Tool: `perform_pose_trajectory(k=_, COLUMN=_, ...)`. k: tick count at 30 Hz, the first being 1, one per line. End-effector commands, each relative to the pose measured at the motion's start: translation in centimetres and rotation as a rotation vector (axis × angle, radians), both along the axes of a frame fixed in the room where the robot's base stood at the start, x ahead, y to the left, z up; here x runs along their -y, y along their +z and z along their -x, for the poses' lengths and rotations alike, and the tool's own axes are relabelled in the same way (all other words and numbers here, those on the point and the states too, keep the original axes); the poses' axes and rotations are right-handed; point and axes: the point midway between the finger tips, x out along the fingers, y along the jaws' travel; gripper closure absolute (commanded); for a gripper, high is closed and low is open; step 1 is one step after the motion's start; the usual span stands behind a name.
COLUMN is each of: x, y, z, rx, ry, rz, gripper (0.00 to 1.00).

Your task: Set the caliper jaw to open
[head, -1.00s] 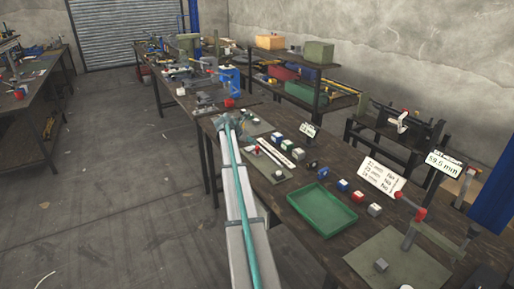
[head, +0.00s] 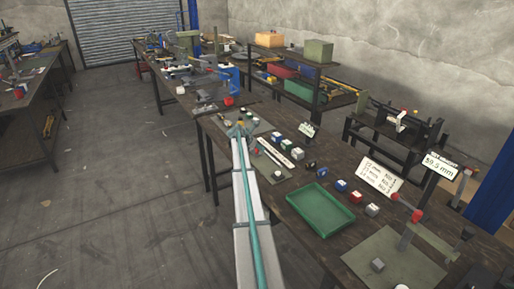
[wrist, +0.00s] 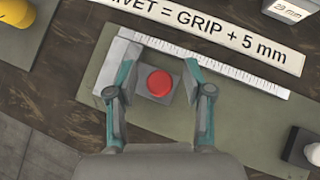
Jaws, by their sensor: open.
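The caliper lies on a green-grey mat (wrist: 245,115). It has a white ruled bar (wrist: 225,68), a pale fixed jaw (wrist: 117,66) at its left end, and a grey sliding jaw (wrist: 149,91) with a round red knob (wrist: 160,83). The sliding jaw is near the fixed jaw; my left finger partly covers the space between. My gripper (wrist: 159,68) is open, one finger on each side of the red knob, apart from it. In the head view my gripper (head: 240,131) is over the caliper's mat, and my arm hides part of the caliper.
A sign reading "RIVET = GRIP + 5 mm" (wrist: 215,22) lies beyond the bar. A white block marked in mm (wrist: 290,10) is at upper right, and a dark block with a white knob (wrist: 302,147) at lower right. A green tray (head: 320,210) and several small blocks stand nearer on the bench.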

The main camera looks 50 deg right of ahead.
Motion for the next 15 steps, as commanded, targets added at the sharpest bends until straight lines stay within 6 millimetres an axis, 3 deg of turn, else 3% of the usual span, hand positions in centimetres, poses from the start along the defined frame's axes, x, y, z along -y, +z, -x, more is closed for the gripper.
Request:
perform_pose_trajectory(k=4, x=-0.01, y=0.00, z=0.00, rx=0.000, ry=0.000, rz=0.000, gripper=0.52)
perform_pose_trajectory(k=12, x=-0.03, y=0.01, z=0.00, rx=0.000, ry=0.000, rz=0.000, gripper=0.97)
perform_pose_trajectory(k=15, x=-0.04, y=0.02, z=-0.01, rx=0.000, ry=0.000, rz=0.000, gripper=1.00)
